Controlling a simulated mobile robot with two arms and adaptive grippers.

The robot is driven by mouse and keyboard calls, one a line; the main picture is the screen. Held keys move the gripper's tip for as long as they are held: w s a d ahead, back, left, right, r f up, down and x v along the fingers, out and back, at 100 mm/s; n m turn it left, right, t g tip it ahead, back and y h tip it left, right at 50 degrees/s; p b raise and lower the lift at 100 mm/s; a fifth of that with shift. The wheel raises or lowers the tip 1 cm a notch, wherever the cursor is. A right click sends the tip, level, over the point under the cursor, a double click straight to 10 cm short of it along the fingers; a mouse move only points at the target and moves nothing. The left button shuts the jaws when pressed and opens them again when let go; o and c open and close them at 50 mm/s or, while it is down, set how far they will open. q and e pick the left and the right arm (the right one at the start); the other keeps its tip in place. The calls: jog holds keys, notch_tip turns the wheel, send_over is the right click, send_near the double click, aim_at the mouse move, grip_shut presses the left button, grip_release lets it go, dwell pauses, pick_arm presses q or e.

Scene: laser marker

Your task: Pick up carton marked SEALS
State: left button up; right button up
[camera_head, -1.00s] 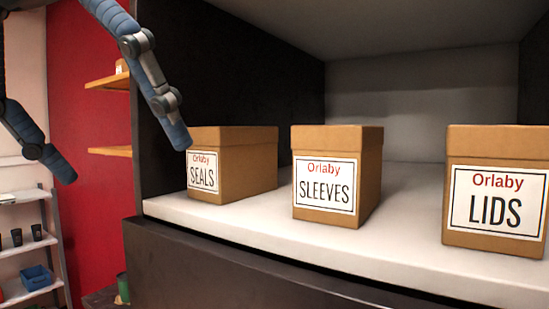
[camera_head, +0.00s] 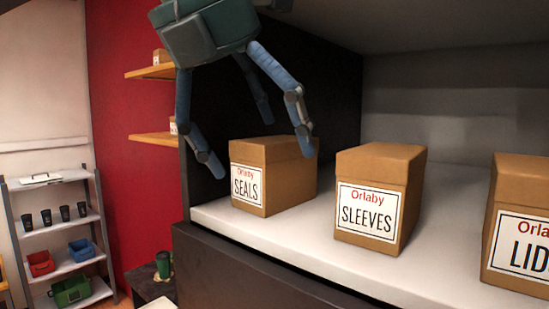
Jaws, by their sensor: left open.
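The carton marked SEALS (camera_head: 283,178) is a brown cardboard box with a white label, standing upright at the left end of the white shelf. My left gripper (camera_head: 258,160) comes down from above with its fingers spread wide and empty. One finger hangs left of the carton, one hangs in front of its right part in the picture, and one shows behind. I cannot tell whether any finger touches the carton. My right gripper is not in view.
The SLEEVES carton (camera_head: 378,205) stands right of SEALS with a gap between. The LIDS carton (camera_head: 520,225) is cut off at the right edge. A dark side wall (camera_head: 335,110) closes the bay at left. The white shelf (camera_head: 285,235) has bare room in front.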

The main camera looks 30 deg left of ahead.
pick_arm(q)
jog(key=x, duration=0.2)
jog(key=shift+w+f, duration=0.15)
jog(key=shift+f, duration=0.15)
jog(key=shift+w+f, duration=0.1)
jog(key=shift+w, duration=0.1)
jog(key=shift+s, duration=0.15)
jog(key=c, duration=1.5)
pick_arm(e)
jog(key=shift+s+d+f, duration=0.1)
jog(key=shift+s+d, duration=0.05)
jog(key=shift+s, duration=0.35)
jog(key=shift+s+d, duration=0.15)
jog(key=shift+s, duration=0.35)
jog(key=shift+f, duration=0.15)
